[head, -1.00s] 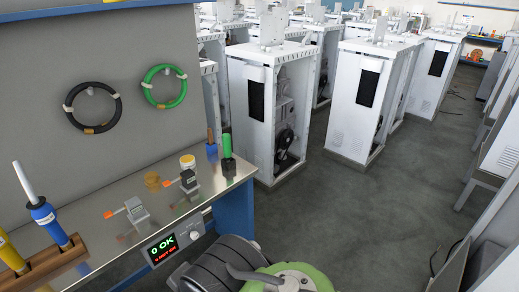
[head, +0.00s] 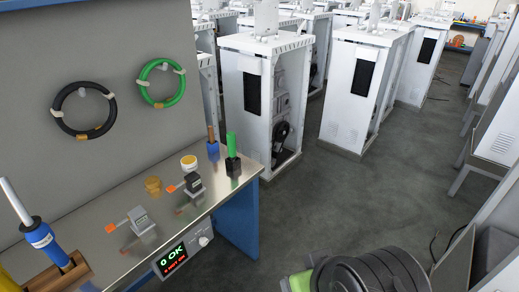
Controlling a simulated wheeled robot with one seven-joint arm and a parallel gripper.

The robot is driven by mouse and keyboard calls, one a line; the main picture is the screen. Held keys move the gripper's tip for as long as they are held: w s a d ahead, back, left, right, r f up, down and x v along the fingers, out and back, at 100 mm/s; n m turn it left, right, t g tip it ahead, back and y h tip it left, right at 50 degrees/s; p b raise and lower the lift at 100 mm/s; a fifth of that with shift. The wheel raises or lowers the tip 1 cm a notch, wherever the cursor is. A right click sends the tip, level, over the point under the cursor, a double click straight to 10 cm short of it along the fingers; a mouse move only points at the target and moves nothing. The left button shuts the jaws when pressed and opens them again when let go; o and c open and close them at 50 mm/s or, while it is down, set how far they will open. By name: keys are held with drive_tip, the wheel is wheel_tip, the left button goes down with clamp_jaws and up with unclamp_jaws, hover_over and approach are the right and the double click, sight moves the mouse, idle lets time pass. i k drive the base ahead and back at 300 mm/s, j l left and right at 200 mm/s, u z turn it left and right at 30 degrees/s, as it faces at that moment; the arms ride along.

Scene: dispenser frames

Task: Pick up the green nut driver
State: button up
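A bright green upright cylinder (head: 231,144) stands in a dark base at the far right corner of the metal bench. It is the only upright green tool-like thing in view, but I cannot tell for sure that it is the nut driver. A blue-handled tool (head: 41,238) with a pale shaft pointing up stands in a wooden rack (head: 62,281) at the lower left. A yellow handle (head: 8,281) is cut off beside it. My gripper is not in view; only dark and green parts of my arm show at the bottom right.
Wire coils hang on the panel.

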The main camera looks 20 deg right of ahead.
sight(231, 135)
drive_tip(key=i+l+u, duration=0.15)
drive_tip(key=i+u, duration=0.3)
drive_tip(key=i+l+u, duration=0.25)
drive_tip(key=u, duration=0.15)
drive_tip(key=i+l+u, duration=0.25)
drive_tip(key=u, duration=0.2)
drive_tip(key=i+l+u, duration=0.2)
drive_tip(key=l+u, duration=0.2)
drive_tip(key=l, duration=0.15)
drive_tip(key=i+l+u, duration=0.15)
drive_tip(key=l+u, duration=0.3)
